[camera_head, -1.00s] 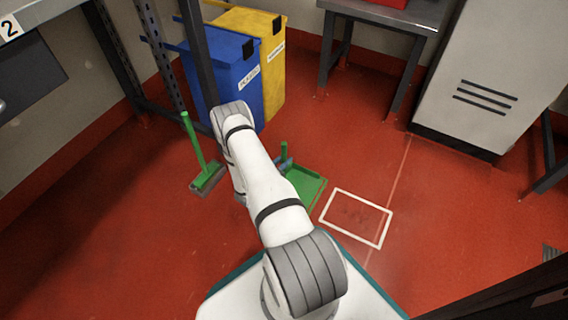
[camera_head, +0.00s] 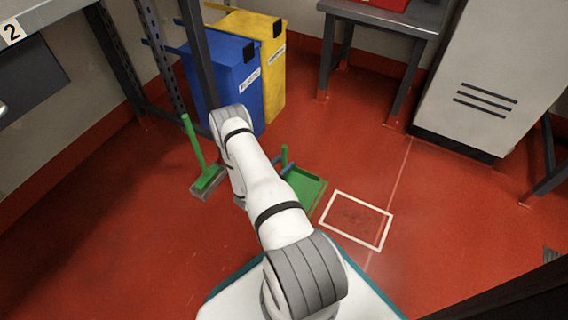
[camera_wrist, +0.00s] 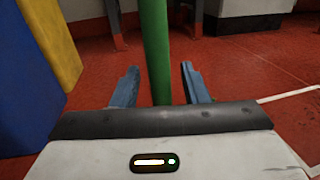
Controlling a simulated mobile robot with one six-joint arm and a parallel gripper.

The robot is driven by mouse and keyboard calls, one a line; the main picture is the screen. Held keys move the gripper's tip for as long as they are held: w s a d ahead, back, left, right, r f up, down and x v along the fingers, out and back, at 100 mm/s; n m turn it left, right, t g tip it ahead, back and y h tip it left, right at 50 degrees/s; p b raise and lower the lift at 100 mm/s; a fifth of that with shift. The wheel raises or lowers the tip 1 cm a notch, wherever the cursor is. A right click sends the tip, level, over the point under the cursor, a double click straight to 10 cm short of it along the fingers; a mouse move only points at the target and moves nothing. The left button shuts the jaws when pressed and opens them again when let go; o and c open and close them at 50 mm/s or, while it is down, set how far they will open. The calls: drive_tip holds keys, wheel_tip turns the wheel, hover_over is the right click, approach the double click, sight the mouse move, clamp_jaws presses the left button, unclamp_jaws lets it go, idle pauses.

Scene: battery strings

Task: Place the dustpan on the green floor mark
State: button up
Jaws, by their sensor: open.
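The green dustpan (camera_head: 308,190) lies on the red floor, right of my arm, its handle (camera_head: 284,156) standing up. In the wrist view the green handle (camera_wrist: 155,45) rises between the two blue fingers of my gripper (camera_wrist: 159,70). The fingers are open, with a gap visible on each side of the handle. In the head view my arm hides part of the pan and most of the gripper. A white rectangular outline (camera_head: 382,228) is on the floor just right of the dustpan. I cannot make out a separate green floor mark.
A green broom (camera_head: 208,180) stands left of my arm. Blue (camera_head: 240,85) and yellow (camera_head: 272,70) bins are behind it. A metal table (camera_head: 385,22) and a grey cabinet (camera_head: 490,75) stand at the back right. Floor between bins and table is clear.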

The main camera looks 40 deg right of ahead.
drive_tip(key=s+a+p, duration=0.2)
drive_tip(key=a+p, duration=0.1)
drive_tip(key=a, duration=0.8)
wheel_tip(320, 180, up, 26)
drive_tip(key=s+a+m+g+y, duration=0.25)
drive_tip(key=m+g+y, duration=0.25)
drive_tip(key=m+g, duration=0.5)
drive_tip(key=s+a+r+m+t+y, duration=0.3)
drive_tip(key=s+a+r+m+y, duration=0.2)
drive_tip(key=r, duration=0.5)
drive_tip(key=s+a+r+m+t+y, duration=0.4)
drive_tip(key=s+a+r+y, duration=0.3)
drive_tip(key=s+a+r, duration=0.3)
drive_tip(key=shift+a+m+t+y, duration=0.3)
drive_tip(key=shift+a+m, duration=0.3)
drive_tip(key=shift+a, duration=0.4)
drive_tip(key=shift+w, duration=0.1)
drive_tip(key=shift+c, duration=0.4)
